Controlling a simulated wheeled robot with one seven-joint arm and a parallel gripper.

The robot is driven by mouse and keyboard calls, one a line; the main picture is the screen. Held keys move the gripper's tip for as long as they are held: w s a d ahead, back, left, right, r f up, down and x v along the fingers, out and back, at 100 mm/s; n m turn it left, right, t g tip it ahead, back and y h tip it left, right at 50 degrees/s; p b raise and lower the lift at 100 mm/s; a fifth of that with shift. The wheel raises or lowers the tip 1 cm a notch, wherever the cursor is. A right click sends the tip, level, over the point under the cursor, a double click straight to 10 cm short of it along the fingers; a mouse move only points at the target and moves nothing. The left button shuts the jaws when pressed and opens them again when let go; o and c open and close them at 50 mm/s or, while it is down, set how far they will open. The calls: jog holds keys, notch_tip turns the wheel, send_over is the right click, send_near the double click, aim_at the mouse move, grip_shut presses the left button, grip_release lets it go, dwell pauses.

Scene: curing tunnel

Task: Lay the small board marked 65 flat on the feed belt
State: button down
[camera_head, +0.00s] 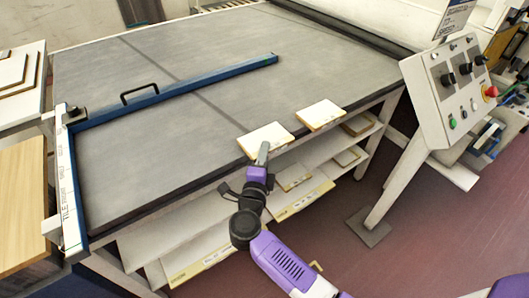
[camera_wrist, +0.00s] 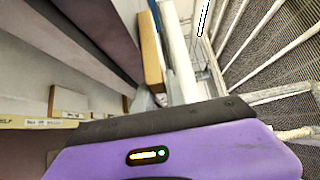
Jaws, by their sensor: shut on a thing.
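A small pale board (camera_head: 262,142) with a tan edge is at the front edge of the grey feed belt (camera_head: 205,85). My gripper (camera_head: 263,153) is shut on this board from the front side. In the wrist view the board (camera_wrist: 152,55) shows as a narrow tan edge with a white face, between the fingertips of my gripper (camera_wrist: 160,98). In the head view it looks about flat, but I cannot tell whether it touches the belt. A second small pale board (camera_head: 320,115) lies on the belt's front edge to the right. No number is readable on either board.
A blue bar (camera_head: 190,88) with a black handle crosses the belt. Shelves below the front edge hold several boards, one of them low (camera_head: 294,178). A control panel (camera_head: 455,85) on a leg stands at right. The belt between bar and boards is clear.

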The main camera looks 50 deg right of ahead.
jog(key=shift+f, duration=0.1)
jog(key=c, duration=1.4)
grip_release()
jog(key=shift+o, duration=0.2)
